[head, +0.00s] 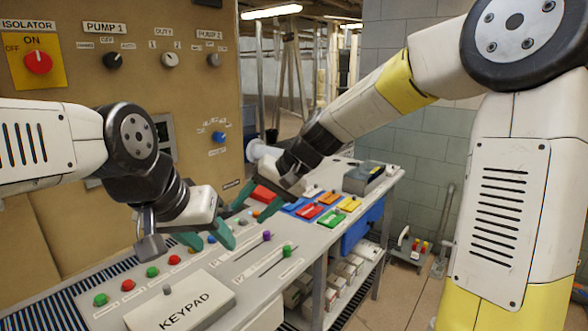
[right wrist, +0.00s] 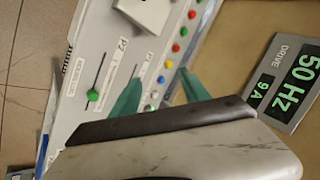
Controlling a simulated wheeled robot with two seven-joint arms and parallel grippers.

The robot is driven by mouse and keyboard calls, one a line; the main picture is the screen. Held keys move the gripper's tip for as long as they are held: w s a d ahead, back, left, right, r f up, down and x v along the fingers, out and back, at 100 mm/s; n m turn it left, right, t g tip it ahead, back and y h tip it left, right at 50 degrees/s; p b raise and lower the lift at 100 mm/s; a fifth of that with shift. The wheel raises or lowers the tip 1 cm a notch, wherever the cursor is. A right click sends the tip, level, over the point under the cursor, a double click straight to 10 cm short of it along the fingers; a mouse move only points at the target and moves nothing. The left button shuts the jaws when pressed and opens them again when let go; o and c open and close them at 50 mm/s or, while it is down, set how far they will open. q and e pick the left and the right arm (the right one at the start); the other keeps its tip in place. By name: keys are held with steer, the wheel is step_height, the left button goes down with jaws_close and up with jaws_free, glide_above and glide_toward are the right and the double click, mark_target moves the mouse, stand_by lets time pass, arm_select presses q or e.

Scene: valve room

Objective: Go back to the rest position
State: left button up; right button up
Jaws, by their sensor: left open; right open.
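My left gripper (head: 207,239) is open and empty, with its teal fingers above the left part of the sloped grey desk (head: 222,278), near the coloured buttons. My right gripper (head: 254,204) is open and empty, farther back over the desk, its fingers pointing left and down. In the right wrist view, the two teal fingers (right wrist: 160,94) stand apart over the desk with nothing between them. Whether the fingertips touch the desk cannot be told.
A keypad box (head: 182,305) lies at the front, with slider knobs (head: 287,251) beyond it. Coloured trays (head: 318,207) sit at the desk's far end. The brown panel (head: 215,95) with knobs rises behind. A drive display (right wrist: 287,82) shows 50 Hz. Floor right of the desk is mostly open.

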steer(key=s+d+r+t+h, duration=0.1)
steer(key=s+d+t+h, duration=0.1)
steer(key=s+d, duration=0.6)
steer(key=s+d+r+t+h, duration=0.2)
steer(key=s+d, duration=0.7)
steer(key=d, duration=0.6)
steer(key=shift+s+d+m+h, duration=0.2)
steer(key=shift+d+m+h, duration=0.15)
steer(key=shift+h, duration=0.45)
steer(key=shift+r, duration=0.1)
